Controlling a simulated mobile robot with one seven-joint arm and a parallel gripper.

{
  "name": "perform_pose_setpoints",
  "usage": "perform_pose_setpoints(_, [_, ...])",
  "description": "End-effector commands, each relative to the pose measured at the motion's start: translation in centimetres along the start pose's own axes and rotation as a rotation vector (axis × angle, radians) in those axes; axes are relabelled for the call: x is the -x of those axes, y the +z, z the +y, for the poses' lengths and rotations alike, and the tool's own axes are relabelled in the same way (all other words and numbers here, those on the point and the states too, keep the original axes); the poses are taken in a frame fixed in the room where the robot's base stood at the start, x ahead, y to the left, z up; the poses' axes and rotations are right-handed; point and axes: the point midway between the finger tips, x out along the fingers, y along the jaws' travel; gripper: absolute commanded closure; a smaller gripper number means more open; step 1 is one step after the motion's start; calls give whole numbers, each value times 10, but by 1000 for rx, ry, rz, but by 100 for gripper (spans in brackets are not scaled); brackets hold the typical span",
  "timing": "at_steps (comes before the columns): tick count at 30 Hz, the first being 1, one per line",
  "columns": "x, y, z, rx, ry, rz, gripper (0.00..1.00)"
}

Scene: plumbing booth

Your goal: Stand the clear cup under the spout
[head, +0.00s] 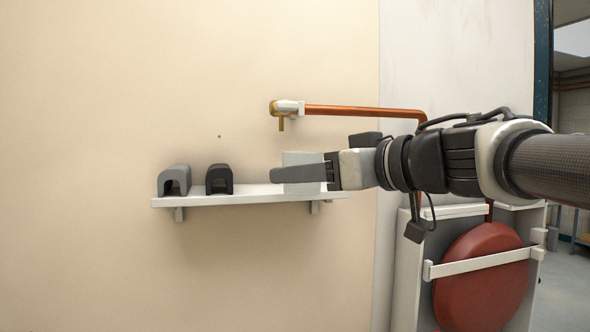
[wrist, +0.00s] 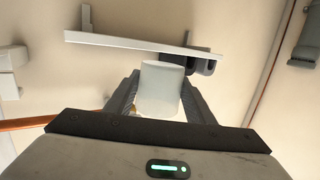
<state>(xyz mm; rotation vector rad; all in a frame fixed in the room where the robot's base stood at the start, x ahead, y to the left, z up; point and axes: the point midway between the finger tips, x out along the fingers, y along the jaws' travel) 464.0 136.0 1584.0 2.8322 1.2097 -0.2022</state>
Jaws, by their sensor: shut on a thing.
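The clear cup (head: 303,158) looks pale and translucent and stands upright between the fingers of my gripper (head: 285,174). In the wrist view the cup (wrist: 160,92) sits between both fingers of my gripper (wrist: 160,80), which is shut on it. The brass spout (head: 281,122) points down from the end of the copper pipe. In the head view the cup is below the spout and a little to its right, over the right part of the white shelf (head: 242,195). One finger hides the cup's middle. I cannot tell whether its base touches the shelf.
A grey arched block (head: 174,180) and a black arched block (head: 219,179) stand on the shelf left of the cup. The copper pipe (head: 360,112) runs right, above my gripper. A red round tank (head: 480,280) is at the lower right. The wall left of the shelf is clear.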

Motion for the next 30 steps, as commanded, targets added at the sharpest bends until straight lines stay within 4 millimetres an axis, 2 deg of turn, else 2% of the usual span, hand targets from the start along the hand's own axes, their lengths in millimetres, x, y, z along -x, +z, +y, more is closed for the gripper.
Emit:
perform_pose_setpoints(11, [-14, -5, 3, 0, 5, 3, 78])
perform_pose_setpoints(30, [-45, -8, 22, 0, 5, 3, 78])
